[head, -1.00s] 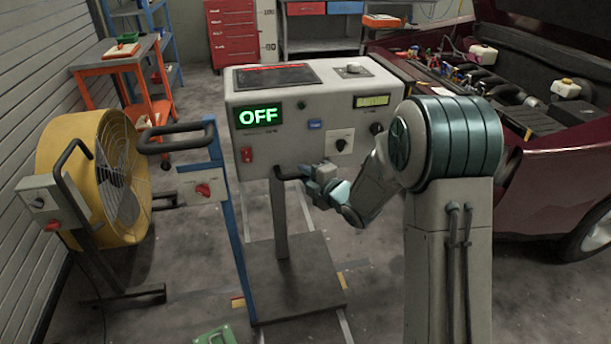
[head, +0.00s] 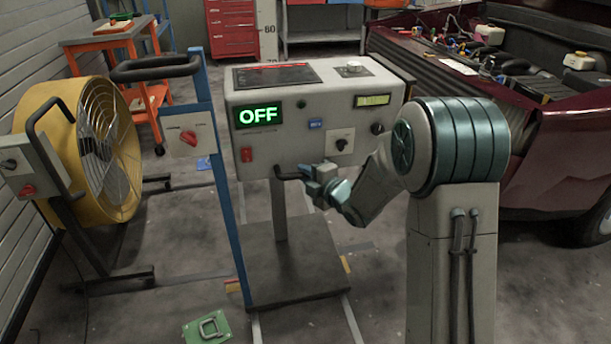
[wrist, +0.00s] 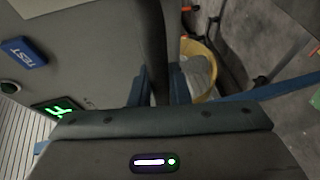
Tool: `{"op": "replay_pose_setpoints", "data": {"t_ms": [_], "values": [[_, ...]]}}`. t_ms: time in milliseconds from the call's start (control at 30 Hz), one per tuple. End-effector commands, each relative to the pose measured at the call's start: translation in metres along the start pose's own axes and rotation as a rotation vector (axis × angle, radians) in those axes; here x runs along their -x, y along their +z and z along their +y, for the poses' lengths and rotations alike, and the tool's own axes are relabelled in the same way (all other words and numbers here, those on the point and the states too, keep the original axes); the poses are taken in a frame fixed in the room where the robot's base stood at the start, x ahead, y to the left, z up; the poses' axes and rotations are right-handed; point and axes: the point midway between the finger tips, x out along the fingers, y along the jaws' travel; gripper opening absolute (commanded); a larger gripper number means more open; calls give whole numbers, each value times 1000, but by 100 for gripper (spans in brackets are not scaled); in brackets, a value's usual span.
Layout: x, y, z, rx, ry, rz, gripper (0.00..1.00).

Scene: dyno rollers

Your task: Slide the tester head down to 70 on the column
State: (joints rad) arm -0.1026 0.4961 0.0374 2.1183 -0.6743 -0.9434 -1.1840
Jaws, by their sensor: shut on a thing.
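The tester head (head: 320,110) is a grey box with a green OFF display, held at the front middle of the head view. The pale scale column (head: 267,45) rises behind it. On the column, 60 is fully visible, and 70 sits right at the head's rear top edge, its lower part hidden. My gripper (head: 312,183) is shut on the black handle (head: 284,177) below the head's front. In the wrist view the dark handle (wrist: 153,55) runs between the blue fingers, and the blue TEST button (wrist: 23,52) shows at left.
A blue post (head: 225,180) with a black handle and a white switch box stands close left of the head. A yellow fan (head: 60,110) is further left. A dark base plate (head: 290,275) lies below. A dark red car (head: 540,160) with open bonnet is at right.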

Motion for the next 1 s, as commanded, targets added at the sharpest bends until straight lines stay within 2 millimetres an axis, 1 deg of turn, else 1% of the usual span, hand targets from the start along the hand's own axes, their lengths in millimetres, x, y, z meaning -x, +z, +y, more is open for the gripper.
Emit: {"op": "replay_pose_setpoints", "data": {"t_ms": [33,200,400,500,600,1000], "values": [[-3,2,-24,-2,-8,-2,0],[-8,5,-55,-1,-8,-2,0],[-14,7,-84,-1,-8,-2,0],[-15,8,-92,-1,-7,-2,0],[-16,8,-97,-1,-7,-2,0],[-16,8,-97,-1,-5,-2,0]]}}
